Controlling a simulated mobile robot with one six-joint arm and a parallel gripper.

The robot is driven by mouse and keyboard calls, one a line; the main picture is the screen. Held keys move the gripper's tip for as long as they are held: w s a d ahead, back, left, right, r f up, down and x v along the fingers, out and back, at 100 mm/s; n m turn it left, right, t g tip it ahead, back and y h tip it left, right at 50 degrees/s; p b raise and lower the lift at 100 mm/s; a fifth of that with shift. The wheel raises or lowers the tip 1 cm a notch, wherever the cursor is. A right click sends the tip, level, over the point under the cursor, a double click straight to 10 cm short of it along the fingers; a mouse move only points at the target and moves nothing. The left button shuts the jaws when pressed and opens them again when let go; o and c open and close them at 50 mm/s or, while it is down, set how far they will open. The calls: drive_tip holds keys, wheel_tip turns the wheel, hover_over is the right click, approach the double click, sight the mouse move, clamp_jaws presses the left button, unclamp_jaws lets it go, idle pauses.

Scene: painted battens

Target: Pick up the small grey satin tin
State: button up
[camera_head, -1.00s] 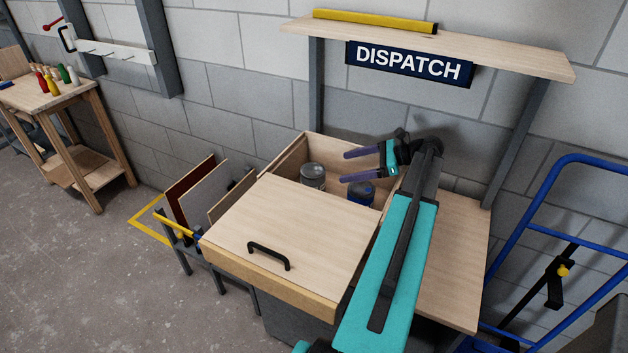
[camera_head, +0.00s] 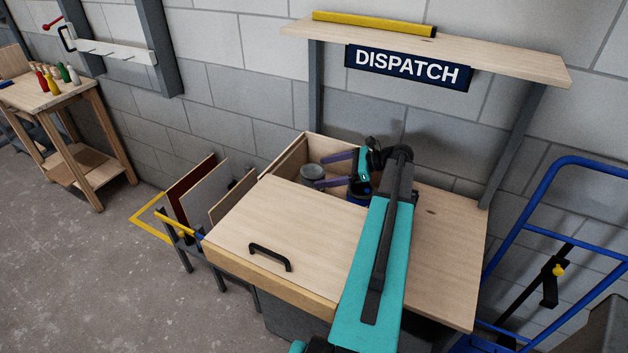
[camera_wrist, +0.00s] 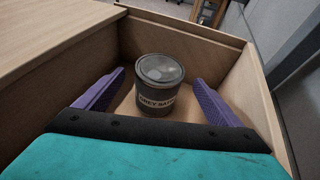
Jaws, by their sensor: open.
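The small grey satin tin (camera_wrist: 158,84) stands upright inside the open part of a wooden box, its label reading "GREY SATIN" in the wrist view. It also shows in the head view (camera_head: 312,175), partly hidden by my gripper and the box lid. My gripper (camera_wrist: 150,92) is open, its purple fingers to the left and right of the tin, nearer the camera. In the head view my gripper (camera_head: 318,170) reaches left into the box opening. I cannot tell whether the fingers touch the tin. A tin with a blue band (camera_head: 359,192) stands below my gripper.
The box's wooden lid (camera_head: 290,225), with a black handle (camera_head: 270,256), covers the front of the box. Box walls (camera_wrist: 250,75) rise close around the tin. A shelf with a DISPATCH sign (camera_head: 408,66) hangs above. A blue trolley (camera_head: 520,220) stands at the right.

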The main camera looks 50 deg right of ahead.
sight(319, 171)
drive_tip(key=shift+w, duration=0.1)
drive_tip(key=shift+w+a+f+p, duration=0.1)
drive_tip(key=shift+w+a+p, duration=0.5)
drive_tip(key=shift+w+p, duration=0.25)
drive_tip(key=shift+p+x, duration=0.55)
drive_tip(key=shift+x, duration=0.95)
drive_tip(key=shift+c, duration=0.4)
drive_tip(key=c, duration=1.5)
drive_tip(key=shift+r+b, duration=1.6)
drive_tip(key=shift+r, duration=3.4)
